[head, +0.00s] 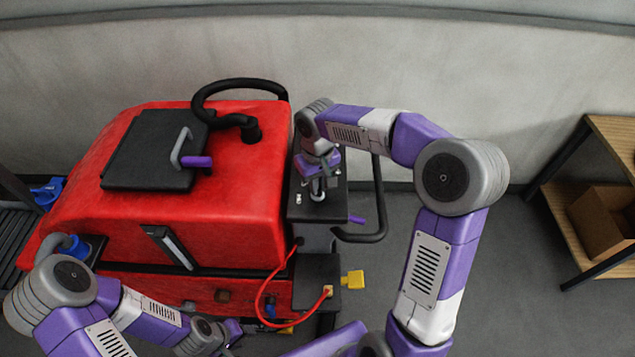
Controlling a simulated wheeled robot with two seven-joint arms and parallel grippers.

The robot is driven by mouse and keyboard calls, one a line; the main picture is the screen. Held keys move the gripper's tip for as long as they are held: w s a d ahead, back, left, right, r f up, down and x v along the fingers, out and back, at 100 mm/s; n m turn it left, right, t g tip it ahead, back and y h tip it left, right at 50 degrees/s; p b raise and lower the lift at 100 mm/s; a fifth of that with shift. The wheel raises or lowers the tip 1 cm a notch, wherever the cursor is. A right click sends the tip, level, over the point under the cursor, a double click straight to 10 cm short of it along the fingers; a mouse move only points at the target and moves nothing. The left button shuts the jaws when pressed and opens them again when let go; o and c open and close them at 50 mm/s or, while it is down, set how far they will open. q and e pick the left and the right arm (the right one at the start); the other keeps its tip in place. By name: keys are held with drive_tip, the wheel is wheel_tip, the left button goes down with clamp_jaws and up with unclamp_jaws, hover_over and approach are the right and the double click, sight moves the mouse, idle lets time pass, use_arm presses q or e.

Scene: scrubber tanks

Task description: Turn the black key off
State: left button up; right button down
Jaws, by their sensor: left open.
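The red scrubber (245,190) stands against the wall, with a black control panel (305,212) on its right end. I cannot make out the black key; my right gripper covers part of the panel. My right gripper (318,192) points down at the panel, its fingertips at or just above the surface. I cannot tell whether its fingers are apart or hold anything. My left gripper (233,335) is low at the bottom edge, in front of the scrubber and away from the panel. It is open; its fingers are hard to make out.
A black handle bar (380,205) sticks out right of the panel. A red cable (262,295) loops to a lower black shelf (310,270) beside a yellow plug (354,280). A black lid (150,150) and curved hose (235,84) top the scrubber. A cardboard box (605,220) sits on shelving right.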

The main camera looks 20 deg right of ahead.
idle(0.4)
drive_tip(key=n+p, duration=0.2)
drive_tip(key=n, duration=0.3)
drive_tip(key=shift+r+n+p, duration=0.1)
drive_tip(key=shift+n+p, duration=0.25)
drive_tip(key=shift+n, duration=0.05)
drive_tip(key=n+p, duration=0.2)
drive_tip(key=n, duration=0.4)
idle(0.4)
drive_tip(key=c, duration=1.1)
unclamp_jaws()
drive_tip(key=shift+c, duration=0.2)
wheel_tip(320, 180, up, 7)
drive_tip(key=shift+r+p, duration=0.2)
drive_tip(key=shift+p, duration=0.2)
